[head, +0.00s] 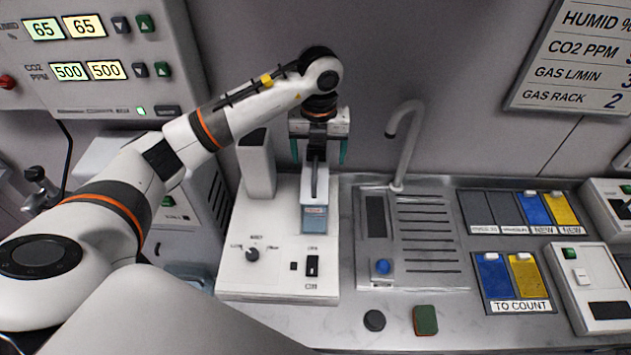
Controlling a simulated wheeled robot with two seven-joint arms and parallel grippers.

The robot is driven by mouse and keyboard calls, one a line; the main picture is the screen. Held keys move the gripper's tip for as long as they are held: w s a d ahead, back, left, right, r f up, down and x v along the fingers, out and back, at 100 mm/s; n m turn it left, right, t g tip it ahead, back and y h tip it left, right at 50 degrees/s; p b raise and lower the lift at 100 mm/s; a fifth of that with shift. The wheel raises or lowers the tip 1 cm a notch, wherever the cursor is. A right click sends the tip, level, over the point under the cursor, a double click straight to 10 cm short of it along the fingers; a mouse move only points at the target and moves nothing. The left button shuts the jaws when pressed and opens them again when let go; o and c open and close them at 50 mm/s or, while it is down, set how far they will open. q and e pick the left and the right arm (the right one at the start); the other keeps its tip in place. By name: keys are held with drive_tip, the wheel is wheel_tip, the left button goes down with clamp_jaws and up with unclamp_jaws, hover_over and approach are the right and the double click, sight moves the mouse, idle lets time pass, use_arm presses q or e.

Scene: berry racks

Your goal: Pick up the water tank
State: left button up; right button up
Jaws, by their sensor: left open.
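The water tank (314,217) looks like a pale blue see-through box with a white upper part and a dark upright bar along its middle. It stands upright on the white machine (258,285), which has a knob and a switch on its front. My left gripper (319,155) is above the tank and points down. Its two teal fingers are apart, one to each side of the tank's top. I cannot tell whether either finger touches the tank. The gripper body hides what is behind the tank's top. My right gripper is not in view.
A sink (410,270) with a curved tap (403,140) and a blue button is right of the machine. Farther right are trays with blue and yellow cards (493,276). A dark round puck (374,320) and a green block (425,320) lie at the front.

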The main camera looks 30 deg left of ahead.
use_arm(q)
drive_tip(key=shift+s+f, duration=0.1)
drive_tip(key=shift+f, duration=0.75)
drive_tip(key=f+p, duration=0.1)
drive_tip(key=f, duration=0.1)
drive_tip(key=f+p, duration=0.1)
drive_tip(key=f, duration=0.1)
drive_tip(key=shift+a+f+p, duration=0.1)
drive_tip(key=shift+a+p, duration=0.2)
drive_tip(key=shift+p, duration=0.05)
drive_tip(key=shift+f, duration=0.7)
drive_tip(key=c, duration=1)
drive_tip(key=shift+r, duration=0.1)
drive_tip(key=c, duration=0.5)
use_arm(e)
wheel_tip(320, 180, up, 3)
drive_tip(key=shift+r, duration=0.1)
